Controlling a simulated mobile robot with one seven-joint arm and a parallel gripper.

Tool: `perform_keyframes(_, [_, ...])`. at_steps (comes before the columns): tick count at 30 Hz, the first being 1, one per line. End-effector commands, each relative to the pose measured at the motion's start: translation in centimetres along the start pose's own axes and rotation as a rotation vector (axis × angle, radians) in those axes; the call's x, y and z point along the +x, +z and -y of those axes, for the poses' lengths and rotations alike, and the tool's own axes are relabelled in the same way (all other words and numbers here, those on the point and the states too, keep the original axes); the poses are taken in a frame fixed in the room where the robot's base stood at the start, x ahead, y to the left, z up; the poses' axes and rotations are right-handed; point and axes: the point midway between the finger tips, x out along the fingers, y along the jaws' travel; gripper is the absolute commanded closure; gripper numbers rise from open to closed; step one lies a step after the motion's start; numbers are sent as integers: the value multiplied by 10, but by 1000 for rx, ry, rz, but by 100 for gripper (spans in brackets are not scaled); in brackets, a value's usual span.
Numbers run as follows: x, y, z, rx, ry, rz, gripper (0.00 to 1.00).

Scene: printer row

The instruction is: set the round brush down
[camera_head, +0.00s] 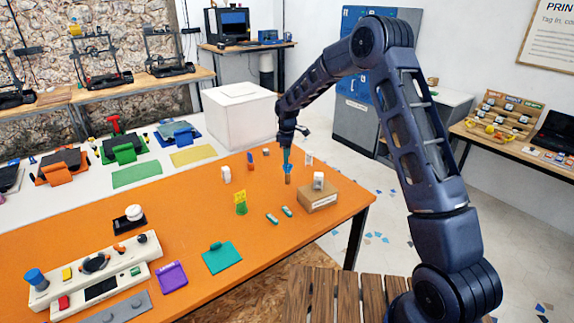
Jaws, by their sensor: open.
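What looks like the round brush (287,169), with a blue-teal upper part and a brown lower end, is upright at the right part of the orange table (150,210). My gripper (288,147) points down directly over its top, and its jaws are open. The fingertips are small and dark here, so I cannot tell whether they still touch the brush. The brush's lower end appears to meet the tabletop.
A cardboard box (318,197) with a white jar (318,180) on it stands close right of the brush. A white box (240,112) stands behind.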

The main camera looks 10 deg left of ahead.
Motion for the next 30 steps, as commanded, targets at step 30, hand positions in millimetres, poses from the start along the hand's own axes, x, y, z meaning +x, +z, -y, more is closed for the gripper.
perform_keyframes(30, [-152,124,30,314,88,-24,53])
